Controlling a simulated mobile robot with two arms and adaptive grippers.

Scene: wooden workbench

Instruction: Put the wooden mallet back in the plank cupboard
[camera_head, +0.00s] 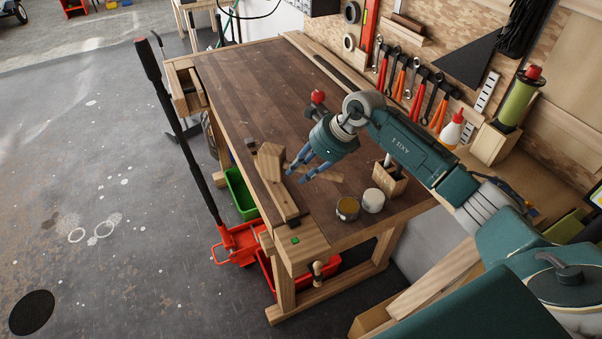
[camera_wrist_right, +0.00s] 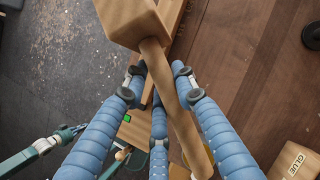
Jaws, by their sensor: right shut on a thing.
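The wooden mallet has a pale block head (camera_head: 269,157) and a handle (camera_head: 330,178) pointing right over the bench's near end. In the wrist view its head (camera_wrist_right: 128,20) is at the top and its handle runs down between the fingers. My right gripper (camera_head: 296,175) is shut around the handle near the head. I cannot tell whether the mallet touches the bench. A small teal and grey arm end, likely my left gripper (camera_wrist_right: 72,130), shows at the wrist view's lower left; its jaw state is unclear. I cannot make out the plank cupboard.
The workbench (camera_head: 255,85) is clear toward its far end. Two small tins (camera_head: 347,208) (camera_head: 373,200) and a wooden box (camera_head: 390,180) stand near the right gripper. Wrenches (camera_head: 400,80) hang along the back board.

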